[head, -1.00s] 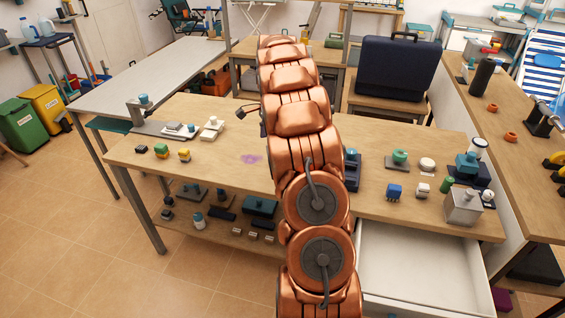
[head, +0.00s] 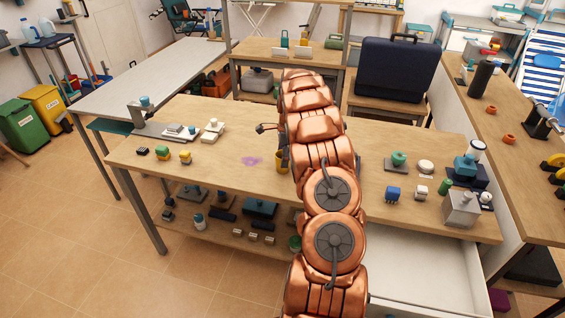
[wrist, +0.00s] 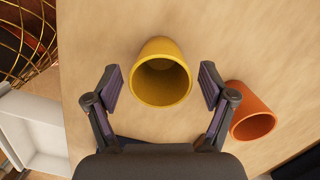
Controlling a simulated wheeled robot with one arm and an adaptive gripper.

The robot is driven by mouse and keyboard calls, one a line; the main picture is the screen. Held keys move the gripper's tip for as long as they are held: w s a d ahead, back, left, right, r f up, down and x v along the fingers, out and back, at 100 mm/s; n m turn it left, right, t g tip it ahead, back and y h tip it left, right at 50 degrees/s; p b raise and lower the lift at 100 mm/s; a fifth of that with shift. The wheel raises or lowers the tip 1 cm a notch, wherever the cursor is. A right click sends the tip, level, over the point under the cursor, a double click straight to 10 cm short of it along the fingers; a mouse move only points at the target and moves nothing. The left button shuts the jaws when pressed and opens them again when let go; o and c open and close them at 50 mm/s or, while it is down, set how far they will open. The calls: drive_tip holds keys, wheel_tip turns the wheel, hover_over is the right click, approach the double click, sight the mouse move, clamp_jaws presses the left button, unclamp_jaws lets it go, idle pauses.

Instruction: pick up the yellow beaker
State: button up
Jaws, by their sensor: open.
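The yellow beaker (wrist: 161,75) stands on the wooden bench in the wrist view, its open mouth facing the camera. My gripper (wrist: 160,86) is open, with one finger on each side of the beaker and a visible gap to both. In the head view, part of the yellow beaker (head: 281,160) shows at the left edge of my arm, which hides the rest. A dark part of my gripper (head: 266,128) sticks out left of the arm there; most of the gripper is hidden.
An orange beaker (wrist: 252,113) stands close to the right finger in the wrist view. An open white drawer (head: 415,262) juts from the bench (head: 215,165). A green-topped item (head: 398,159) and other small items stand to the right. The bench is clear around a purple stain (head: 251,161).

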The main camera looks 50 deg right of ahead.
drive_tip(key=shift+w+a+f+p, duration=0.15)
drive_tip(key=shift+f+p, duration=0.15)
drive_tip(key=shift+f, duration=1.15)
drive_tip(key=c, duration=1.2)
drive_tip(key=shift+o, duration=0.2)
drive_tip(key=shift+r, duration=0.1)
